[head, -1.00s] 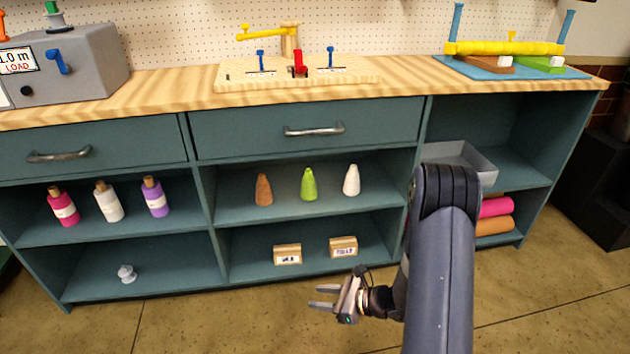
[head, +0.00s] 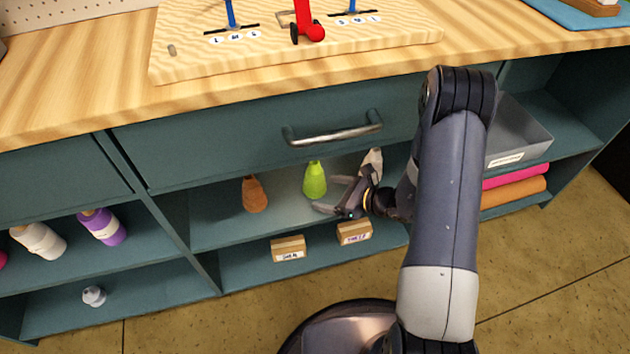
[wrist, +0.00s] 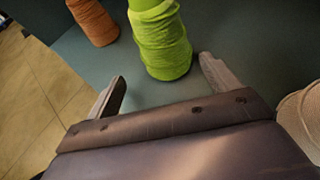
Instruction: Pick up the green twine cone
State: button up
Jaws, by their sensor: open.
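The green twine cone (head: 315,181) stands upright on the upper shelf of the middle bay, between the brown cone and the white cone. It also shows in the wrist view (wrist: 162,42), just beyond the fingertips and between their lines. My gripper (head: 324,195) is open and empty, at the front of that shelf, close to the green cone's right side in the head view. In the wrist view my gripper (wrist: 162,72) has one finger on each side of the cone's base, with no contact that I can make out.
The brown cone (head: 254,194) stands left of the green one. The white cone (head: 371,163) is partly hidden behind my gripper. A drawer handle (head: 333,131) juts out above the shelf. Two small labelled boxes (head: 288,249) sit on the shelf below. A grey bin (head: 518,135) is at right.

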aim_at(323, 187)
jog(key=w+a, duration=0.1)
jog(key=w+a+f+b, duration=0.1)
jog(key=w+a, duration=0.1)
jog(key=a, duration=0.1)
jog(key=shift+w+f, duration=0.25)
jog(key=shift+w, duration=0.05)
jog(key=c, duration=1.1)
jog(key=shift+r, duration=0.1)
jog(key=shift+c, duration=0.2)
